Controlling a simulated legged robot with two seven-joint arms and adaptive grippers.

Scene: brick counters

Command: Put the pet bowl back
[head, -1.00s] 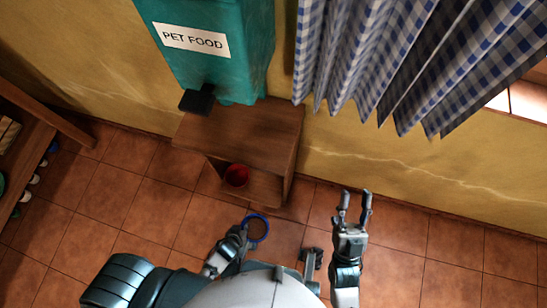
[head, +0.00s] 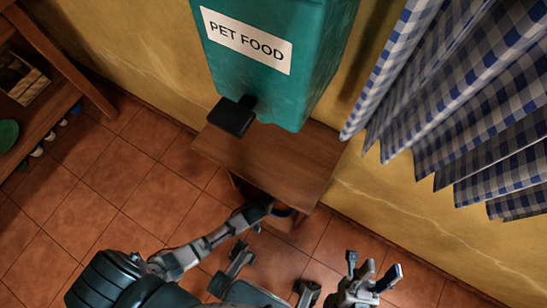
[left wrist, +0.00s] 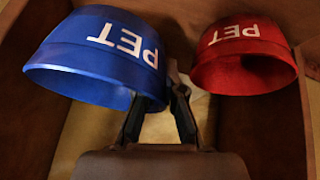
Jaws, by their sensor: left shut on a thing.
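The blue pet bowl (left wrist: 95,57) hangs at the left of the left wrist view, with white PET lettering upside down in that view. My left gripper (left wrist: 172,88) is shut on its right-hand side. In the head view the left gripper (head: 272,208) reaches into the open space under the wooden stand's top (head: 275,158); only a sliver of the blue bowl (head: 283,211) shows there. A red pet bowl (left wrist: 245,55) is beside the blue one, apart from it, inside the same stand. My right gripper (head: 374,272) is open and empty above the floor.
A teal pet food dispenser (head: 268,65) with a black spout (head: 232,117) stands over the wooden stand. A checked curtain (head: 470,100) hangs at the right. A wooden shelf (head: 40,85) is at the far left. The tiled floor (head: 120,180) between is clear.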

